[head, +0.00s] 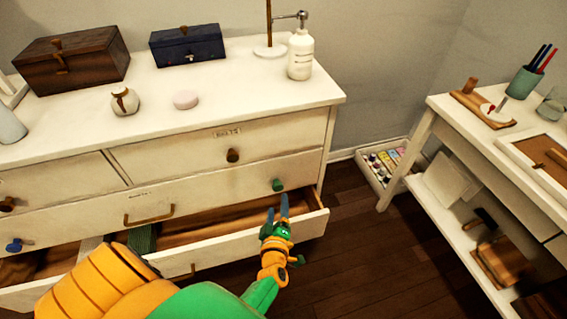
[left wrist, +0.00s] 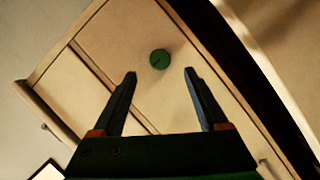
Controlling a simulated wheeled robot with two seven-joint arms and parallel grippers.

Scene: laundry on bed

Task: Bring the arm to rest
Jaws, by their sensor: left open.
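My left gripper (head: 277,205) is open and empty in the head view. Its blue fingers point at the right part of the white dresser (head: 228,187), over the right end of the pulled-out bottom drawer (head: 258,242). In the left wrist view the two fingers (left wrist: 159,74) stand wide apart with nothing between them. A green knob (left wrist: 160,59) on a dresser front shows beyond the fingertips; it is also in the head view (head: 278,185), just above the fingers. Whether the fingers touch the drawer cannot be told. My right gripper is not in view.
The bottom drawer holds a folded green cloth (head: 143,238). The dresser top carries a wooden box (head: 72,62), a blue box (head: 187,46) and a pump bottle (head: 300,55). A white shelf table (head: 440,130) stands at right. Dark floor (head: 350,235) between them is clear.

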